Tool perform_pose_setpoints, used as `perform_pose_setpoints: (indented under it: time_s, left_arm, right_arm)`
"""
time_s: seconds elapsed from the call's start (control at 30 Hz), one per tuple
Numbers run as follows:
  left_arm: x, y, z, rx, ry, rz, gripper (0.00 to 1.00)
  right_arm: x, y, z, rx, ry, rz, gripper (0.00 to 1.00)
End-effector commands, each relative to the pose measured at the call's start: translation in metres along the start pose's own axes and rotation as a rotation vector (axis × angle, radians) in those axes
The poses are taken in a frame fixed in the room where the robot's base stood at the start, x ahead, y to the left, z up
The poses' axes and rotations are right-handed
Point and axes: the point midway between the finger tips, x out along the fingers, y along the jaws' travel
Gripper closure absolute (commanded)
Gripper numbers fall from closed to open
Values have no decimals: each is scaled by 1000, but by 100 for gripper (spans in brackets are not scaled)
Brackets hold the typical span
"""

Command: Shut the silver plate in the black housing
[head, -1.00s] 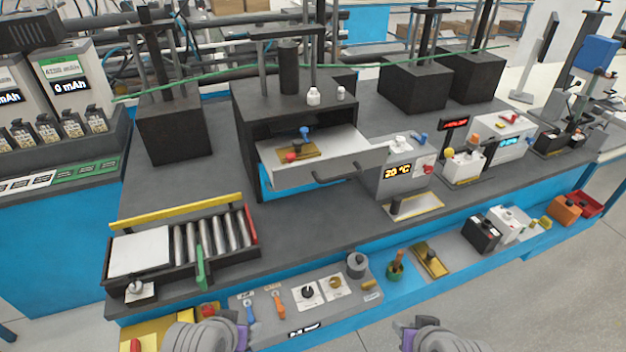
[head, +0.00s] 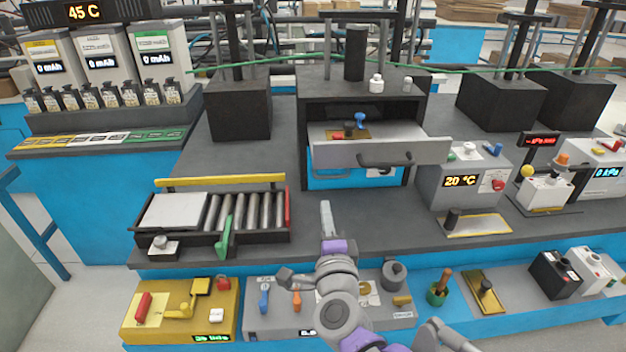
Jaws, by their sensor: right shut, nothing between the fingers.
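The silver plate (head: 418,152) is a flat drawer sticking out of the front opening of the black housing (head: 305,115). A dark handle (head: 386,160) is on its front face. A small brass-coloured piece with blue, red and black parts (head: 350,131) sits on the plate, under the housing's roof edge. My right gripper (head: 326,207) is shut and empty, pointing up over the bench in front of the housing. It is below and left of the plate's handle, apart from it.
A roller tray (head: 228,239) with a green lever stands to the left. A grey box reading 20 °C (head: 437,190) stands close on the right. Small bottles (head: 376,83) stand on top of the housing. The bench between tray and box is clear.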

Motion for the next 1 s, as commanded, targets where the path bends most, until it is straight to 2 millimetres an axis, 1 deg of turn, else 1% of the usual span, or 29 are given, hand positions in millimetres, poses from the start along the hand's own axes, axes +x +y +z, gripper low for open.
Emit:
perform_pose_setpoints:
  time_s: [0.03, 0.4, 0.53, 0.63, 0.73, 1.0]
  left_arm:
    - [0, 0, 0, 0, 0, 0, 31]
    - [-1, 0, -1, 0, 0, 0, 31]
    - [-2, 0, -1, 0, 1, 0, 31]
    - [-2, 0, -2, 0, 1, 0, 31]
    - [-3, 0, -2, 0, 1, 0, 31]
    - [-3, 0, -2, 0, 1, 0, 31]
  right_arm:
    - [9, 0, -1, -3, 2, 0, 100]
    - [84, 0, 0, -5, 0, 0, 100]
    - [106, 0, 0, -4, -1, 0, 100]
    - [117, -1, 0, -5, -1, 0, 100]
    - [123, 0, 0, -4, -1, 0, 100]
    - [126, 0, 0, -4, -2, 0, 100]
